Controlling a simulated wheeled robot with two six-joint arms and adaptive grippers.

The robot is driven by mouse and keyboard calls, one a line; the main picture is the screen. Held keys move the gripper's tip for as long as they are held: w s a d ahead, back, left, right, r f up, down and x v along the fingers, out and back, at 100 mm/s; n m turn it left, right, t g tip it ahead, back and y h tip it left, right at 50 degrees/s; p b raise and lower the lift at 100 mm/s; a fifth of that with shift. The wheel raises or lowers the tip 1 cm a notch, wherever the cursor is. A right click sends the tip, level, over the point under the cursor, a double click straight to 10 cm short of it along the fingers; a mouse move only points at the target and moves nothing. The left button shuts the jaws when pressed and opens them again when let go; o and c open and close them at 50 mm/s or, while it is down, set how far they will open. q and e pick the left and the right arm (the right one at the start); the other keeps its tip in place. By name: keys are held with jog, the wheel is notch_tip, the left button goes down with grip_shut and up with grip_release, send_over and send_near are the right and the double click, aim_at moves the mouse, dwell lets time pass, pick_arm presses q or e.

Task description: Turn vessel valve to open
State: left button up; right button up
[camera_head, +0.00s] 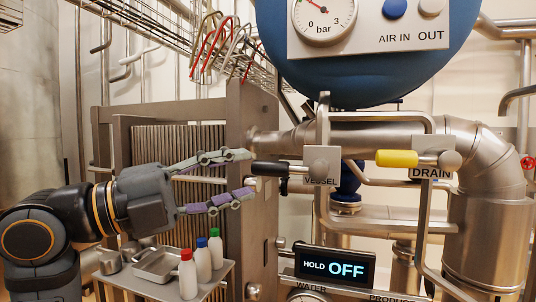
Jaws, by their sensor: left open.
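The vessel valve has a black lever handle (275,168) that points left, roughly level, from a metal plate labelled VESSEL (320,181). My left gripper (251,174) comes in from the left and is open. Its upper fingertip is a little above the handle's left end and its lower fingertip is below it. The handle's end appears at the mouth of the jaws; I cannot tell whether a finger touches it. Nothing is held. My right gripper is not in view.
A yellow drain handle (397,158) points left beside the DRAIN label. Below is a display (335,267) reading HOLD OFF. A blue tank (370,75) with a gauge hangs above. A small tray table (215,277) with bottles stands under my left gripper. Metal pipes crowd the right.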

aim_at(261, 168)
pick_arm(q)
jog(key=p+x, duration=0.1)
jog(key=x, duration=0.1)
jog(key=p+x, duration=0.1)
jog(key=x, duration=0.1)
jog(key=shift+d+r, duration=0.3)
jog(key=shift+d, duration=0.1)
jog(key=shift+w+d, duration=0.25)
jog(key=shift+d, duration=0.2)
jog(key=shift+w+f, duration=0.15)
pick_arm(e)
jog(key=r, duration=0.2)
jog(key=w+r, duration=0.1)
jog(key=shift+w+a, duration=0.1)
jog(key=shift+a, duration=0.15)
pick_arm(q)
jog(key=c, duration=0.9)
grip_shut()
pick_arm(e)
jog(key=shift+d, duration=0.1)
